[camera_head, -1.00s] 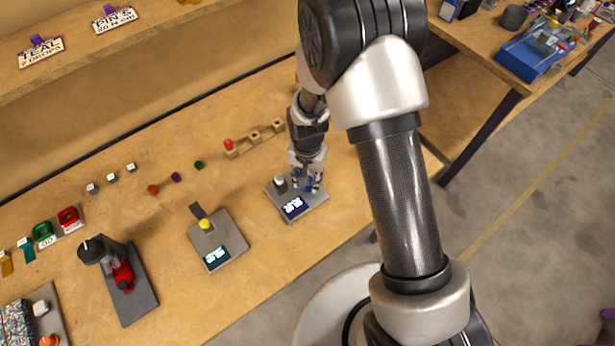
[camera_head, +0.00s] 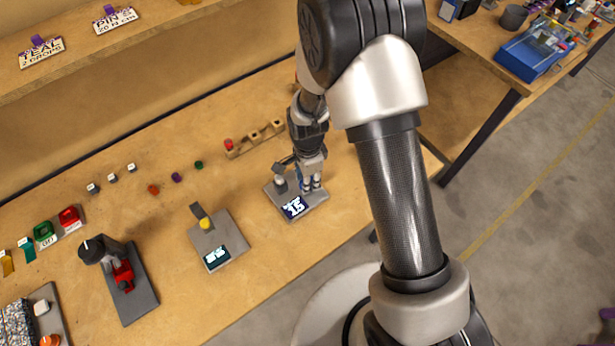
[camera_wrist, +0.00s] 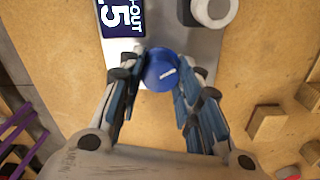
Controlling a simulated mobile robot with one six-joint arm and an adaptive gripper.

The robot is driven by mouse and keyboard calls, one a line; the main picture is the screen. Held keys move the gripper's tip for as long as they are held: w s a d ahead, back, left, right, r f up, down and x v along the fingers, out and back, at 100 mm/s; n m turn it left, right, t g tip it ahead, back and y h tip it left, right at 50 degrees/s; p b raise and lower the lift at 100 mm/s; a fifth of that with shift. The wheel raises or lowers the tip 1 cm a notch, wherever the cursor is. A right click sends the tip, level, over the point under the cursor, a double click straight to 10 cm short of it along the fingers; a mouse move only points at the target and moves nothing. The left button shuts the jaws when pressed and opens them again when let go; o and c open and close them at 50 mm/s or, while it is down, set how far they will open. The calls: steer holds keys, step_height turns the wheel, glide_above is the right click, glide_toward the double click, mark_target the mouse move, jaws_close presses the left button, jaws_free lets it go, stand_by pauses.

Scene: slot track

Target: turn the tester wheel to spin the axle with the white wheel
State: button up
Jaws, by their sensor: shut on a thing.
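The tester is a grey plate (camera_head: 318,203) with a lit display (camera_head: 293,207), which reads 15 in the head view; the display (camera_wrist: 122,18) is partly cut off in the wrist view. A blue tester wheel (camera_wrist: 160,68) with a white mark sits at the plate's edge. The white wheel (camera_wrist: 214,10) stands on the plate, at the top right of the wrist view; it also shows in the head view (camera_head: 280,183). My gripper (camera_wrist: 160,88) is shut on the blue wheel, one finger on each side.
A second grey device (camera_head: 228,233) with a yellow knob and a display stands to the left. Wooden blocks (camera_head: 255,138) lie behind the tester; they show at the right of the wrist view (camera_wrist: 268,123). Small coloured parts lie farther left. The bench edge is close in front.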

steer(key=shift+m, duration=0.6)
steer(key=o, duration=1)
steer(key=shift+o, duration=0.2)
step_height(320, 180, up, 12)
stand_by(0.4)
